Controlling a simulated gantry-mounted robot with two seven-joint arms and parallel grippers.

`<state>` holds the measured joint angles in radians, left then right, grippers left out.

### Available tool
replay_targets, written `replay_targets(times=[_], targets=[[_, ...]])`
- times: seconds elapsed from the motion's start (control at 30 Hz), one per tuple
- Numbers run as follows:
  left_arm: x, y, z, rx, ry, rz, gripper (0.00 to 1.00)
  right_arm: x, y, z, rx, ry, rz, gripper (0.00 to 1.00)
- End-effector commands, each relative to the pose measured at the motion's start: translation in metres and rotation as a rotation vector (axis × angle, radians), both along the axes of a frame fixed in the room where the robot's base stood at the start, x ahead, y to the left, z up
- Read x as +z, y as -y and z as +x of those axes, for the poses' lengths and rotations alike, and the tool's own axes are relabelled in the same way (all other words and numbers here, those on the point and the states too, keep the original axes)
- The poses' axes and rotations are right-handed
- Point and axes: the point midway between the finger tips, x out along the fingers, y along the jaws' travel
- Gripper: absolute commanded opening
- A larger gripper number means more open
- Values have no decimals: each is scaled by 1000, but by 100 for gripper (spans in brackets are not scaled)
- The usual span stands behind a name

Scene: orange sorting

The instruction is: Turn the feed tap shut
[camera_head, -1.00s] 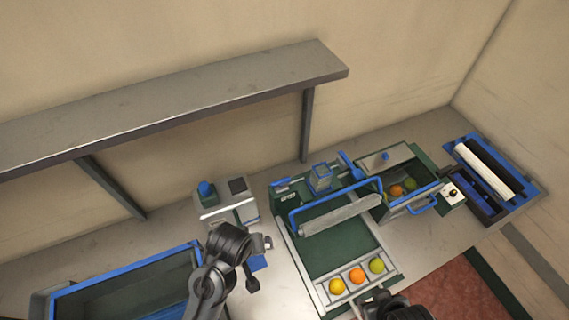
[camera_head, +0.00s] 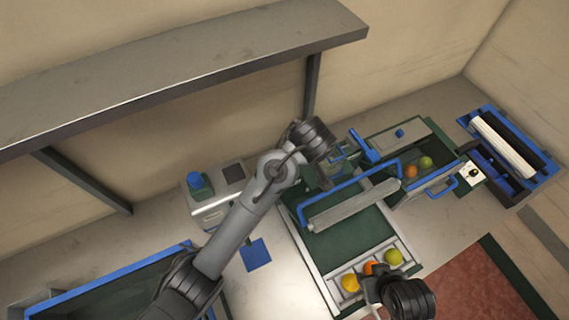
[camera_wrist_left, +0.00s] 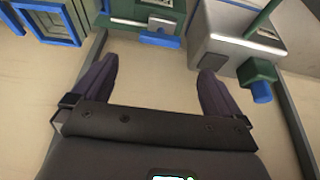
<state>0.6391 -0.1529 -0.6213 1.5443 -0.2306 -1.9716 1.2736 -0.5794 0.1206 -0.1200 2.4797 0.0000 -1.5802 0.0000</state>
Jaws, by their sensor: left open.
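My left gripper (camera_wrist_left: 157,68) is open in the left wrist view, with nothing between its fingers. A blue bar (camera_wrist_left: 160,41) on the green machine lies just beyond the gap. In the head view my left wrist covers the machine's back left part. A blue lever (camera_head: 362,146) stands right of that wrist, beside the partly hidden blue-framed hopper (camera_head: 338,158). I cannot tell for sure which blue part is the feed tap. My right gripper (camera_head: 372,288) is at the front by the oranges, and its jaws are not clear.
A grey box (camera_head: 219,203) with a blue knob stands left of the machine. It also shows in the wrist view (camera_wrist_left: 222,38). Fruits lie in the front tray (camera_head: 403,248) and back bin (camera_head: 440,182). A shelf (camera_head: 180,75) overhangs behind.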

Motion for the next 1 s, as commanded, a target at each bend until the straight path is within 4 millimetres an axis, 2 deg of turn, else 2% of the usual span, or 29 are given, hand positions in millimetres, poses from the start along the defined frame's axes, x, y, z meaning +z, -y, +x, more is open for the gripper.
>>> replay_targets(times=[0.17,0.63,0.8,1.0], targets=[[-14,-3,6,5,1,5,100,1,0,0,0,0,0,43],[-80,-15,31,3,1,5,100,5,0,0,0,0,0,43],[-92,-17,35,3,1,4,100,5,0,0,0,0,0,43],[-96,-17,37,2,3,1,100,5,0,0,0,0,0,43]])
